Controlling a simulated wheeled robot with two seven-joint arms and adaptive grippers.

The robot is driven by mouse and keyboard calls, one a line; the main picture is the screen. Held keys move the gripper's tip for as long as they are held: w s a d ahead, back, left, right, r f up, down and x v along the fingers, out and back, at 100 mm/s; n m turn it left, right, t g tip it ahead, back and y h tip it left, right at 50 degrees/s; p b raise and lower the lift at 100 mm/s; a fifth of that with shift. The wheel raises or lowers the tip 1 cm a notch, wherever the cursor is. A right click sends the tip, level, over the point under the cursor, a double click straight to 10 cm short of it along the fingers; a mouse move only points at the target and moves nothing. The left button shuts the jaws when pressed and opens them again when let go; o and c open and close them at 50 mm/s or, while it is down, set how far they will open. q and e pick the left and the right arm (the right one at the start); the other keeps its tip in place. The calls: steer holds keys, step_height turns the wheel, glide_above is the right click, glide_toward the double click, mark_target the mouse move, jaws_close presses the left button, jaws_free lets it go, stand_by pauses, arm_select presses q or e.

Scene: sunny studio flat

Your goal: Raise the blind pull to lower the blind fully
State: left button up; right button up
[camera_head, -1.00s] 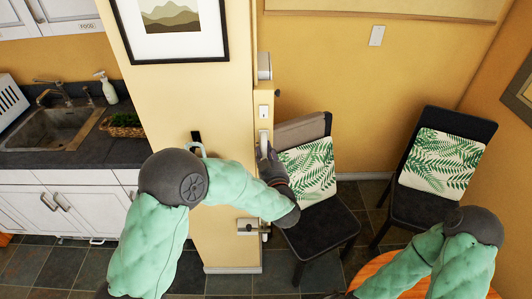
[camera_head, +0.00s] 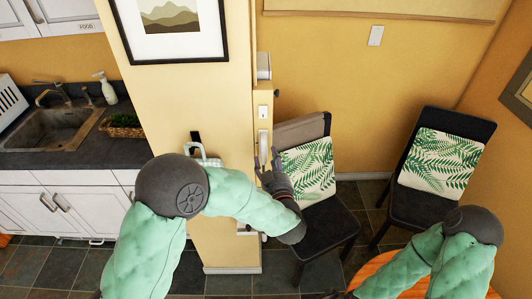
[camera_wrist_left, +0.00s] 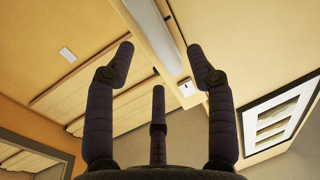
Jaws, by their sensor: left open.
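A slim pale upright handle (camera_head: 263,139), which looks like the blind pull, is on the narrow end face of the yellow wall in the head view. My left gripper (camera_head: 265,158) is open and empty just below and to the right of it, fingers pointing up. Whether a finger touches it, I cannot tell. In the left wrist view the open left gripper's fingers (camera_wrist_left: 163,67) spread below a long pale bar (camera_wrist_left: 150,32); nothing is between them. I cannot make out the blind.
A white switch plate (camera_head: 263,111) and a metal box (camera_head: 264,66) are above the handle. Two dark chairs (camera_head: 323,228) (camera_head: 405,208) with leaf-patterned cushions stand to the right. A kitchen counter (camera_head: 90,152) is left, and a wooden round table (camera_head: 375,272) is at lower right.

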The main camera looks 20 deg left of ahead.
arm_select(q)
steer(key=v, duration=0.7)
steer(key=shift+s, duration=0.1)
step_height(320, 180, down, 26)
steer(key=m+g+h+b, duration=0.3)
steer(key=g+h, duration=0.3)
steer(key=h, duration=0.1)
steer(key=s+d+f+g+h+b, duration=0.1)
steer(key=s+f+g, duration=0.3)
steer(key=s+f, duration=0.5)
steer(key=s+f+g+h+b, duration=0.2)
steer(key=s+f+g+h, duration=0.2)
steer(key=s+f, duration=0.6)
steer(key=shift+s+d+g, duration=0.35)
steer(key=shift+s+g, duration=0.45)
steer(key=shift+s, duration=0.35)
steer(key=shift+f, duration=0.1)
